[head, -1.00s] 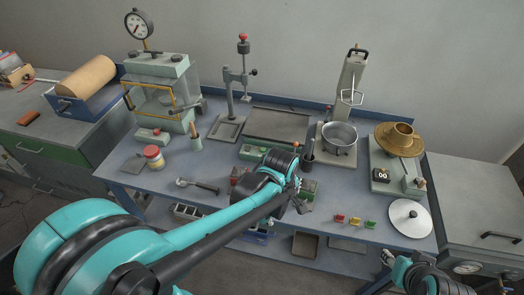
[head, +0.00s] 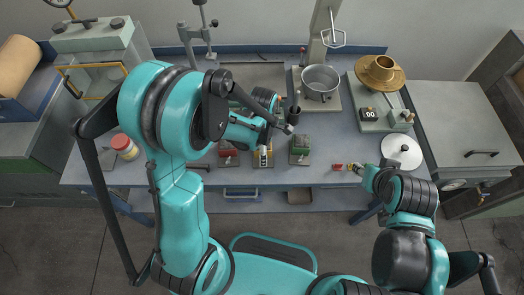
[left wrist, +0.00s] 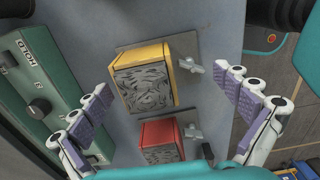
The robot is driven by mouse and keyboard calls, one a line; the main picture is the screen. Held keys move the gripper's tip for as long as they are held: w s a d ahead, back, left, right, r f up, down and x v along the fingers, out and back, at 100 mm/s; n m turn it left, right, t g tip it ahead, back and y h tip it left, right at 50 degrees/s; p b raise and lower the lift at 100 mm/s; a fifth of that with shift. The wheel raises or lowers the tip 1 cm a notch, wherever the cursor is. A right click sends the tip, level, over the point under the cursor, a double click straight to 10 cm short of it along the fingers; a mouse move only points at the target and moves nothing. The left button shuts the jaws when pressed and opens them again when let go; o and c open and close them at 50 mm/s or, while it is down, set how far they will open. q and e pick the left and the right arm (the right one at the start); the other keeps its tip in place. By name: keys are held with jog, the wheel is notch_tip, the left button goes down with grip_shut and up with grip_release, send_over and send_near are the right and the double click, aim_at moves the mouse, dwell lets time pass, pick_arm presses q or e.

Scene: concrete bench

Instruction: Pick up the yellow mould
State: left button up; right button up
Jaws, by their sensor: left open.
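The yellow mould (left wrist: 143,86) is a yellow-framed block with a patterned grey face, on a dark plate with a metal wing-shaped clamp beside it. In the head view the yellow mould (head: 257,162) sits near the bench's front edge, partly hidden by my left gripper. My left gripper (left wrist: 169,82) is open and empty, its purple-padded fingers apart on either side of the yellow mould, not touching it. The red mould (left wrist: 162,141) lies beside the yellow one. My right gripper (head: 362,172) is at the bench's front right; its fingers are too small to read.
A green mould (head: 300,147) stands right of the yellow one. A green control box (left wrist: 40,95) is close to the left finger in the wrist view. Small coloured pieces (head: 339,167) lie near my right gripper. A metal pot (head: 321,80) and a white disc (head: 401,152) stand further right.

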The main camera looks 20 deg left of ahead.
pick_arm(q)
notch_tip(320, 180, down, 2)
jog(key=shift+f, duration=0.1)
jog(key=c, duration=1.7)
jog(key=shift+r, duration=0.2)
jog(key=shift+c, duration=0.2)
